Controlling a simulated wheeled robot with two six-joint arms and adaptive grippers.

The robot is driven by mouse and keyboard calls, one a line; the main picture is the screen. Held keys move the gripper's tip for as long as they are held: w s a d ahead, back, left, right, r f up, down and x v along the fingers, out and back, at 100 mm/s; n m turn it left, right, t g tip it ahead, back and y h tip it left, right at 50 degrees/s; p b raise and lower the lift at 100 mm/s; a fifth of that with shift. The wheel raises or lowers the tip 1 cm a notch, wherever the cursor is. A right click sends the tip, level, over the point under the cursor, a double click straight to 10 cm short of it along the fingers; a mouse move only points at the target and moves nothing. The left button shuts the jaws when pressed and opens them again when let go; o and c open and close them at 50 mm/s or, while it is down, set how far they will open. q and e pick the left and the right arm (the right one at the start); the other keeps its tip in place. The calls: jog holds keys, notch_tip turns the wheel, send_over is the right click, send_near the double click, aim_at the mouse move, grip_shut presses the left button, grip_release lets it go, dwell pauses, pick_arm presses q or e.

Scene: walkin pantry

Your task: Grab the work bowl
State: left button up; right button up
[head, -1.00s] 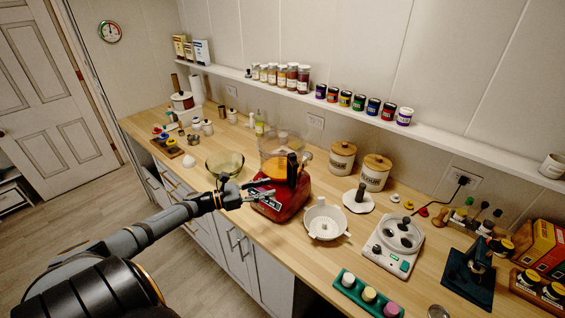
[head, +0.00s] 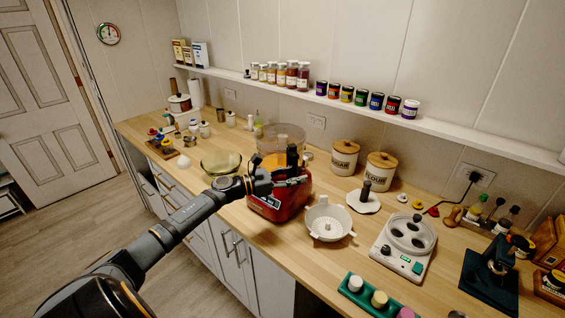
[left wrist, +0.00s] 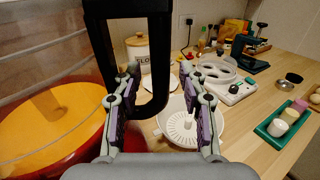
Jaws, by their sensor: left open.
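The clear work bowl (head: 281,135) with orange contents stands on the red processor base (head: 285,208) on the counter. Its black handle (head: 292,156) is on the near right side. In the left wrist view the bowl (left wrist: 45,75) fills the left side and the handle (left wrist: 152,108) hangs down in front of the camera. My left gripper (head: 298,181) is at the handle. In the left wrist view its open fingers (left wrist: 160,80) stand on either side of the handle's lower part, with no visible grip on it. My right gripper is not in view.
A white strainer (head: 330,222) stands close on the right. A glass bowl (head: 222,164) stands on the left. Two lidded canisters (head: 344,158) are behind, beneath a shelf (head: 480,135) of jars. A kitchen scale-like white device (head: 404,240) and a green tray (head: 365,297) are further right.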

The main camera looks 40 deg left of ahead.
pick_arm(q)
jog(key=shift+s+r, duration=0.1)
jog(key=shift+c, duration=0.2)
grip_shut()
jog(key=shift+d, duration=0.1)
dwell(0.4)
